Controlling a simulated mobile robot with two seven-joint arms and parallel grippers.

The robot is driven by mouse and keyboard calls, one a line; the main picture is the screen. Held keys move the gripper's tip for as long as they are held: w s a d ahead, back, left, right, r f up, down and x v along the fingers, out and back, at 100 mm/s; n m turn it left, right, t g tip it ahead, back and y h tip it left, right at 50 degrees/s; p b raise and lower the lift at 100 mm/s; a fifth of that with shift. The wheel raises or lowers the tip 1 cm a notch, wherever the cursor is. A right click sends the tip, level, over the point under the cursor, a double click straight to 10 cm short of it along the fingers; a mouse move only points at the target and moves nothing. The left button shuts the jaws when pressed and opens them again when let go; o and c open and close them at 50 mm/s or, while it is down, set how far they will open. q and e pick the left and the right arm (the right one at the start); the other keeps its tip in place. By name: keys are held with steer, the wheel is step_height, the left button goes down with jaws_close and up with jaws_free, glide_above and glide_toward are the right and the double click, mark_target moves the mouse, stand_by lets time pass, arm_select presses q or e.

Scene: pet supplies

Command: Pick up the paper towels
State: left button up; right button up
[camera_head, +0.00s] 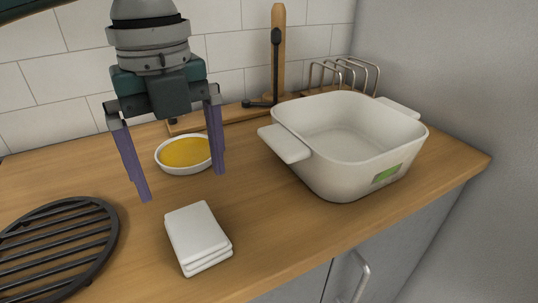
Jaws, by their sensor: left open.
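The paper towels (198,235) are a small stack of white folded sheets lying flat on the wooden counter, near its front edge. My left gripper (182,186) is open, with its two purple fingers pointing down. It hangs above the counter, up and slightly left of the stack in the picture, and does not touch it. Nothing is between its fingers. My right gripper is not in the picture.
A shallow white dish with yellow contents (184,153) stands behind the fingers. A large white basin (347,168) with handles is at right. A black round grate (52,243) lies at left. A wire rack (343,75) and a wooden stand (278,45) are at the back wall.

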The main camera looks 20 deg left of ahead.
mark_target(194, 227)
arm_select(q)
steer(key=f, duration=0.2)
steer(key=shift+s+d+f, duration=0.25)
steer(key=shift+f, duration=0.05)
steer(key=f, duration=0.5)
steer(key=shift+s+f, duration=0.2)
steer(key=shift+f, duration=0.1)
steer(key=shift+c, duration=0.4)
steer(key=c, duration=1.1)
